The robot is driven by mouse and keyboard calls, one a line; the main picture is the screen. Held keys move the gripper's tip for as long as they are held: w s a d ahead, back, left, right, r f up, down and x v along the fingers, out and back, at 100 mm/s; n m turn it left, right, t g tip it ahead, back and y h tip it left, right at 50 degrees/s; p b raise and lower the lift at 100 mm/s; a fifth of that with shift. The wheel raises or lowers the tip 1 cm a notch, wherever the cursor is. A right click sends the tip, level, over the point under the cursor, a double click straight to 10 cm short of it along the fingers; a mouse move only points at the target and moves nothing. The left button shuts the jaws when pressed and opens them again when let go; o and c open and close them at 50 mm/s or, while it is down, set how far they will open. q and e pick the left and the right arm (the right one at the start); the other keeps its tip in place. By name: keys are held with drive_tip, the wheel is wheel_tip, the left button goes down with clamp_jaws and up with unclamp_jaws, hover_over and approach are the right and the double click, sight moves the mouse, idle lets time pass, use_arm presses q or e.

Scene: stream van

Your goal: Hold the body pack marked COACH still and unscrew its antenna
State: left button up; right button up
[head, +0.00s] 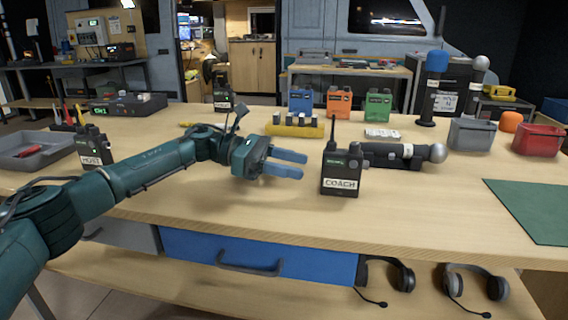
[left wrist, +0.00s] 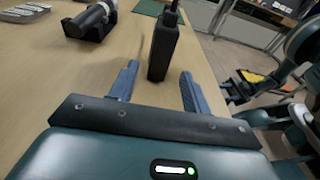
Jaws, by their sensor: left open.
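The body pack marked COACH (head: 340,185) stands upright on the workbench, a black box with a white label and small green display. Its thin dark antenna (head: 332,128) rises from the top left. In the left wrist view the pack (left wrist: 163,50) stands just beyond the fingertips, roughly between their lines, with its antenna (left wrist: 174,8) cut by the top edge. My left gripper (head: 303,165) is open and empty, left of the pack and pointing at it; its blue fingers (left wrist: 158,78) are spread apart.
A handheld microphone (head: 436,153) lies behind the pack on the right. A pack marked HOST (head: 94,147) stands left. A yellow battery block (head: 295,130), coloured packs (head: 339,102) and a green mat (head: 535,205) are around. The bench in front of the COACH pack is clear.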

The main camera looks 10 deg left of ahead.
sight(333, 173)
use_arm(q)
drive_tip(key=d, duration=0.2)
drive_tip(key=d+f, duration=0.1)
drive_tip(key=d, duration=0.4)
drive_tip(key=shift+d+f, duration=0.15)
drive_tip(key=shift+d, duration=0.1)
drive_tip(key=shift+d+b, duration=0.3)
drive_tip(key=shift+b, duration=0.05)
use_arm(e)
drive_tip(key=shift+r, duration=0.1)
